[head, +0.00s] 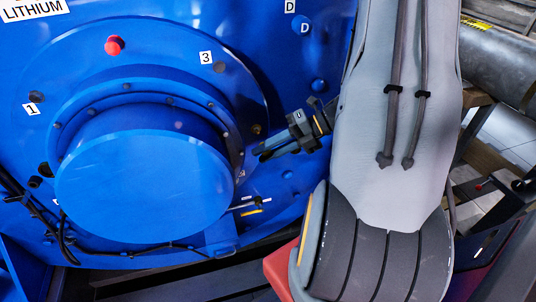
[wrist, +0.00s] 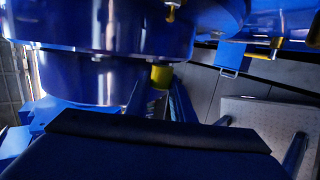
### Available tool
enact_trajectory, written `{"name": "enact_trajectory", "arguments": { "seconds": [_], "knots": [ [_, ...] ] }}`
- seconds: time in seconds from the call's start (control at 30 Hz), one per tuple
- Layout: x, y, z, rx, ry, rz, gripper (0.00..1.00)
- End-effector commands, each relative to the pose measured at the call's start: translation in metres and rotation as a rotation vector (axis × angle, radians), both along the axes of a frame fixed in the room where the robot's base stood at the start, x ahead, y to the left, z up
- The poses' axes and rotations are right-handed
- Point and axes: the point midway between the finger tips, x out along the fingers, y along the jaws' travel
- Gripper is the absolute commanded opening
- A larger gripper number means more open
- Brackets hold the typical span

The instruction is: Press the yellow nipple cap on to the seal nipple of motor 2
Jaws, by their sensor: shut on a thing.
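My gripper (head: 258,152) reaches from the right to the lower right rim of a blue motor housing (head: 60,70) in the head view. In the wrist view its two fingers (wrist: 158,98) are closed around a yellow cap (wrist: 161,75), which shows between their tips beside the blue round housing (wrist: 100,75). The cap is too small or hidden to make out in the head view.
A red cap (head: 114,46) is on the upper flange, near labels 1 (head: 33,109) and 3 (head: 206,57). A thin rod with a yellow part (head: 251,211) sticks out below the gripper. Black cables (head: 130,247) run under the round cover. A grey pipe (head: 497,62) is at the upper right.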

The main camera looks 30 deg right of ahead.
Motion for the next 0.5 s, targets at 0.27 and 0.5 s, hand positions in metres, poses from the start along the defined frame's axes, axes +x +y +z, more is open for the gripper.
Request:
{"name": "enact_trajectory", "arguments": {
  "seconds": [0.27,0.5],
  "knots": [
    [0.024,-0.007,0.0,-0.001,0.0,0.0,0.01],
    [0.037,-0.011,0.0,0.0,0.0,-0.001,0.01]
  ]
}}
